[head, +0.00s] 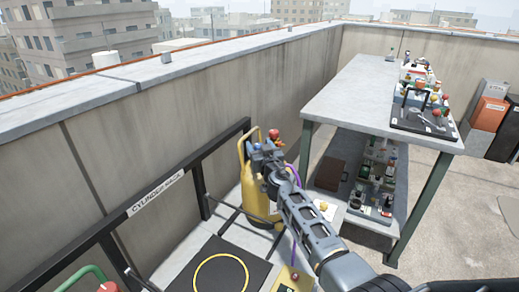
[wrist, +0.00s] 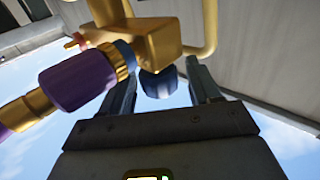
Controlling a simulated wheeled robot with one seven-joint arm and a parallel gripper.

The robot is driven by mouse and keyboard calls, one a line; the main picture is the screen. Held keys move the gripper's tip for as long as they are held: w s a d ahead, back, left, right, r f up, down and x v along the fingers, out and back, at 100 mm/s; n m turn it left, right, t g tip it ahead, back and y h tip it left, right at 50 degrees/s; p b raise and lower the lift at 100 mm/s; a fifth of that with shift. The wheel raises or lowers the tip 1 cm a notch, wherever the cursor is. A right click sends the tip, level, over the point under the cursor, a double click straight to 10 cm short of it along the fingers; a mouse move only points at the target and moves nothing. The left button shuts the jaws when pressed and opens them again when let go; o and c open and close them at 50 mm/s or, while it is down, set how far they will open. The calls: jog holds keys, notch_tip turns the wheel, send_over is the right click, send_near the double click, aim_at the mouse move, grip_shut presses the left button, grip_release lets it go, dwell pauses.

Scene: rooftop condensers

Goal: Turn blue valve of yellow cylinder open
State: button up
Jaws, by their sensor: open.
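The yellow cylinder (head: 250,192) stands upright at the wall end of the cylinder rack, partly hidden behind my arm. A red knob (head: 273,133) shows at its top. My gripper (head: 262,155) is at the cylinder's valve height, in front of it. In the wrist view a dark blue valve knob (wrist: 158,86) sits under a brass valve body (wrist: 150,42). My gripper (wrist: 162,84) is open, with one finger on each side of the blue knob. I see no clear contact. A purple fitting (wrist: 78,80) is left of the left finger. The head view hides the blue knob.
A black rail (head: 100,228) with a "CYLINDER" sign runs along the wall at left. A grey two-level bench (head: 350,95) with several items stands to the right. A green handle (head: 75,278) shows at lower left.

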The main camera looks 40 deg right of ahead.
jog(key=shift+c, duration=0.3)
jog(key=c, duration=0.9)
